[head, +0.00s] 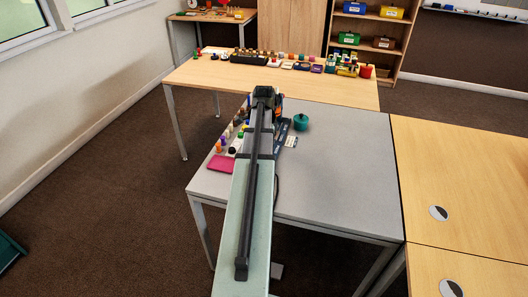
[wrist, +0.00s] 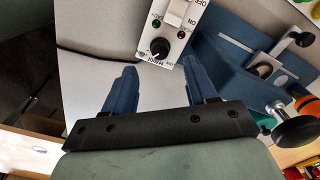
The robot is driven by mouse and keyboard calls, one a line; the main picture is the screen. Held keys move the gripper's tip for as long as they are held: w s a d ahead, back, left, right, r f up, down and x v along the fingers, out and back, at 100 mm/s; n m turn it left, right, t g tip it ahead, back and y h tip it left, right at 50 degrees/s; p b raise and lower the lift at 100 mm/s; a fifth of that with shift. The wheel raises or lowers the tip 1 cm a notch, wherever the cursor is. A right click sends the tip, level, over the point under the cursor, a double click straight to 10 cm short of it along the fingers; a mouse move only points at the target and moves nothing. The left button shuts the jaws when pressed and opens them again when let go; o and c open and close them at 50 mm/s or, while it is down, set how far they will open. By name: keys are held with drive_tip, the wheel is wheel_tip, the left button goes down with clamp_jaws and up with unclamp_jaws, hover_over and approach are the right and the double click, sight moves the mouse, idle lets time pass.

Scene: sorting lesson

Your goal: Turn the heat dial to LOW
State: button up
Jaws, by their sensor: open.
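In the wrist view, the black heat dial (wrist: 160,49) sits on a white control panel (wrist: 172,62). The panel also carries a rocker switch marked ON and OFF, a green light and a red light. The dial's setting is too small to read with certainty. My gripper (wrist: 158,68) is open and empty, with its two dark blue fingers on either side of the panel's dial end. I cannot tell how far above the dial they are.
A blue device with black knobs (wrist: 292,135) stands close right of my gripper. In the head view, a teal pot (head: 301,123) and a pink item (head: 221,164) lie on the grey table (head: 335,180), with several small coloured pieces left of my arm. The table's right side is clear.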

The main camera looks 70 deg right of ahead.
wheel_tip(320, 180, up, 8)
idle(0.5)
drive_tip(key=shift+c, duration=0.2)
drive_tip(key=w+a+f+n, duration=0.2)
drive_tip(key=w+a, duration=0.1)
drive_tip(key=w, duration=0.7)
drive_tip(key=s+d+f+m+g, duration=0.1)
drive_tip(key=s+f+m, duration=0.1)
drive_tip(key=s+f, duration=0.1)
drive_tip(key=s+d+f+m+g, duration=0.1)
drive_tip(key=s+f+m+g, duration=0.1)
drive_tip(key=f, duration=0.3)
drive_tip(key=s+d+f+m+g, duration=0.1)
drive_tip(key=s+f+m, duration=0.1)
drive_tip(key=s+f, duration=0.2)
drive_tip(key=shift+s+m+g+h, duration=0.2)
drive_tip(key=shift+m+g+h, duration=0.1)
drive_tip(key=shift+h, duration=0.1)
drive_tip(key=shift+c, duration=0.3)
